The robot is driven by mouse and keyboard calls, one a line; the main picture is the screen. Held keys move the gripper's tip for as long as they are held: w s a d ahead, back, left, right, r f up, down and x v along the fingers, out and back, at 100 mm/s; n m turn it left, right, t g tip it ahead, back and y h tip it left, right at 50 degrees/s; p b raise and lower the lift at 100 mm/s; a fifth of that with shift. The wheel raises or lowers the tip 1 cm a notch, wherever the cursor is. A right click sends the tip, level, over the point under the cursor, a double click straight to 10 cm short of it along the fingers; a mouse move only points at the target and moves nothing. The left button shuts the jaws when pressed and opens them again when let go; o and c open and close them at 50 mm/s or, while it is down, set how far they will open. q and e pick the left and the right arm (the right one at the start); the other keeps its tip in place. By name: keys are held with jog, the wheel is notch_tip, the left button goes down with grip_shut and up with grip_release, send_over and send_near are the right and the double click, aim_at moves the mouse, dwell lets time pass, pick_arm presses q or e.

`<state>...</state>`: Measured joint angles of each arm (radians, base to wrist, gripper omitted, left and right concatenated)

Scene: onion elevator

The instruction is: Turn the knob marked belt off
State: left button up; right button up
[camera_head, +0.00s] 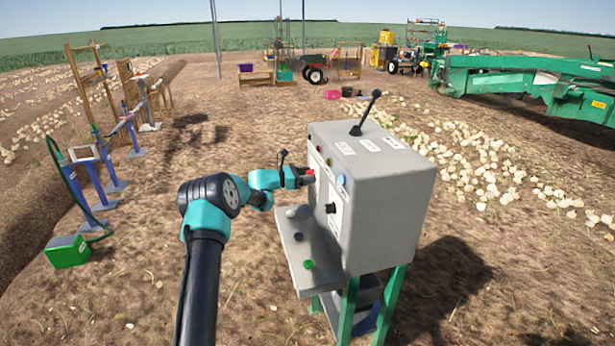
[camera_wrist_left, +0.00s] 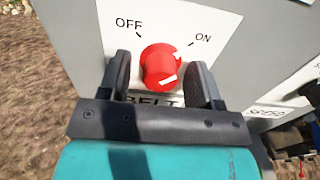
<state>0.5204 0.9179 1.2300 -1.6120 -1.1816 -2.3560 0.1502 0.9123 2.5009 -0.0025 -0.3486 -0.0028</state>
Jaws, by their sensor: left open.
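The grey control box (camera_head: 375,180) stands on green legs right of centre in the head view. The red belt knob (camera_wrist_left: 161,66) sits on a white plate (camera_wrist_left: 215,32) marked OFF at upper left, ON at upper right and BELT below. A white mark on the knob's face lies toward its lower right. My left gripper (camera_wrist_left: 163,82) is open, with one finger on each side of the knob; contact cannot be told. In the head view my left gripper (camera_head: 304,177) is at the box's left face, mostly hiding the knob. My right gripper is out of view.
A lever (camera_head: 366,113) stands on top of the box. A black knob (camera_head: 331,208) is lower on the same face. A shelf (camera_head: 296,237) with small knobs juts out below my left gripper. Onions (camera_head: 490,165) lie on the ground to the right.

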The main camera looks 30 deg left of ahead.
pick_arm(q)
jog(key=c, duration=0.9)
jog(key=shift+c, duration=0.2)
